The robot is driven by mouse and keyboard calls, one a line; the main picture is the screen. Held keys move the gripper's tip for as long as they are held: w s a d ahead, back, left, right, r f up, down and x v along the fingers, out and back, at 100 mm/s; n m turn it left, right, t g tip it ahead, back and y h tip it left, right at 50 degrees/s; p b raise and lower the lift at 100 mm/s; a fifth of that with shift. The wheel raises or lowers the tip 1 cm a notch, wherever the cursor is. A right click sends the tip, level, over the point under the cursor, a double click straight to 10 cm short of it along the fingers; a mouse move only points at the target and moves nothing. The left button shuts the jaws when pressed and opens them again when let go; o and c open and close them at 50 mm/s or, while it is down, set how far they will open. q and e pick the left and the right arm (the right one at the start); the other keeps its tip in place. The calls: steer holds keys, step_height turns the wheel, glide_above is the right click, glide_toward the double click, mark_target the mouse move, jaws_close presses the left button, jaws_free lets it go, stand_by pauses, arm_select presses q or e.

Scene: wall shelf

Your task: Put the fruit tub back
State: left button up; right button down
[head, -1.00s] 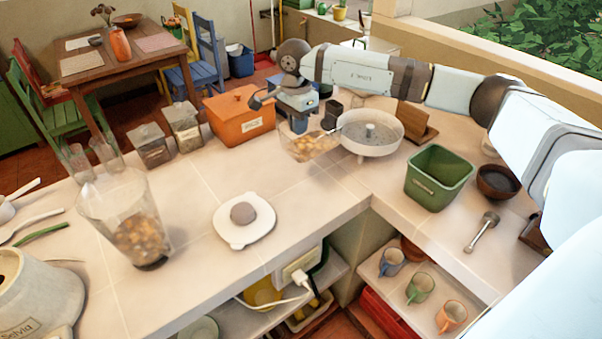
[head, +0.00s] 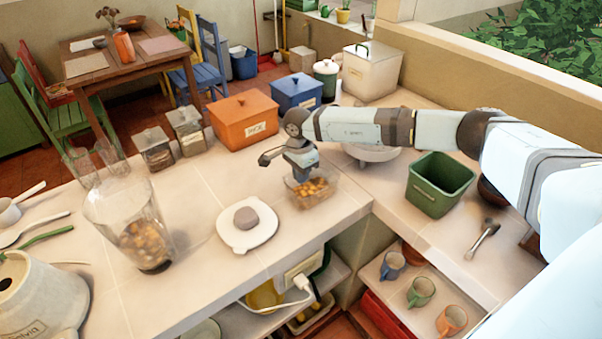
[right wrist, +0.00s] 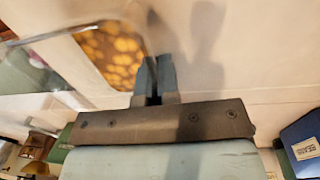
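The fruit tub (head: 318,198) is a clear box with orange-yellow fruit pieces in it. In the head view it is near the counter's inner corner; I cannot tell whether its base touches the counter. My right gripper (head: 300,174) is at the tub's back-left rim. In the right wrist view its fingers (right wrist: 155,82) are close together at the edge of the tub (right wrist: 118,52), seemingly pinching its wall. The clear blender jug (head: 140,225) stands upright at the left with similar fruit in its bottom. My left gripper is not in view.
A white lid (head: 247,236) lies left of the tub. An orange box (head: 240,122), a blue box (head: 297,93) and glass jars stand behind. A white round dish (head: 372,153) is partly behind my arm; a green bin (head: 438,185) stands right. Counter between lid and orange box is clear.

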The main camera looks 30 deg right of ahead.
steer(key=shift+f, duration=0.2)
steer(key=c, duration=1.4)
jaws_free()
steer(key=shift+o, duration=0.2)
steer(key=shift+r, duration=0.1)
steer(key=shift+r, duration=0.7)
step_height(320, 180, up, 11)
steer(key=b, duration=0.1)
steer(key=shift+w, duration=0.35)
